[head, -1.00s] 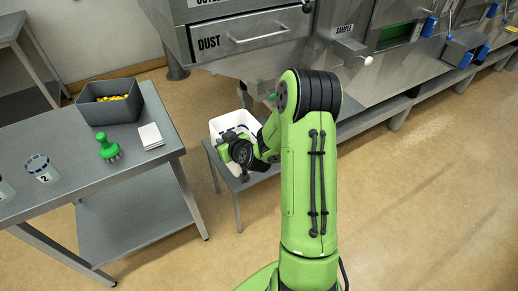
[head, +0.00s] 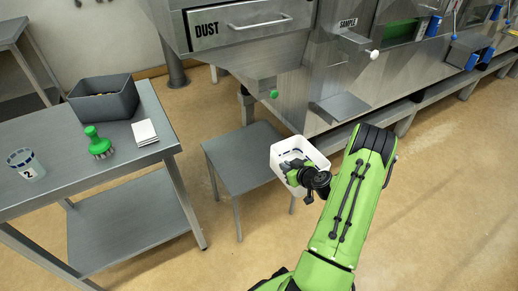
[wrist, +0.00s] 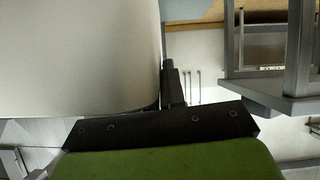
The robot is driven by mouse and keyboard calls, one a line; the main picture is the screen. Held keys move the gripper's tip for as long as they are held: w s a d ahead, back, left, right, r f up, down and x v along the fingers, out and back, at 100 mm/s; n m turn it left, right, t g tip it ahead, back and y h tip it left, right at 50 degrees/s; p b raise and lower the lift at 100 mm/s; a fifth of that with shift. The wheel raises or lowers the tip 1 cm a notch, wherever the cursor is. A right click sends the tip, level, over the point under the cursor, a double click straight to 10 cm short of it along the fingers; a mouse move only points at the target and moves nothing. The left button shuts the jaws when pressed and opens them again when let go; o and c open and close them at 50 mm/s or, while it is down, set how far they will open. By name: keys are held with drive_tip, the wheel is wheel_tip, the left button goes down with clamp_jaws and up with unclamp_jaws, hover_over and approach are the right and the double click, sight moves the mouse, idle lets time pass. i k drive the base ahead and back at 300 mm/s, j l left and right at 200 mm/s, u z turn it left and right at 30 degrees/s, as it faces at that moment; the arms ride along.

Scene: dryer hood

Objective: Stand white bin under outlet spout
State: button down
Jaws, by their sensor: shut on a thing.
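The white bin (head: 320,157) is upright in the head view, at the right edge of the small low table. My gripper (head: 297,168) is shut on its near side. The bin appears raised beside the table, but a gap beneath it cannot be made out. In the wrist view the bin's pale wall (wrist: 75,55) fills the upper left, against my gripper's dark finger (wrist: 174,85). A hopper with a green knob (head: 273,94) is under the DUST drawer, above the back of the small table. I cannot tell for sure which opening is the outlet spout.
The small table's top (head: 235,155) is bare. A sloped metal chute (head: 340,107) is under the SAMPLE label, behind the bin. The left table (head: 60,175) carries a grey box (head: 105,103), a green brush (head: 98,143), white cards (head: 144,132) and a cup marked 2 (head: 27,164).

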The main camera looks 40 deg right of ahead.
sight(259, 147)
drive_tip(key=i+l, duration=0.1)
drive_tip(key=i, duration=0.9)
drive_tip(key=l, duration=0.05)
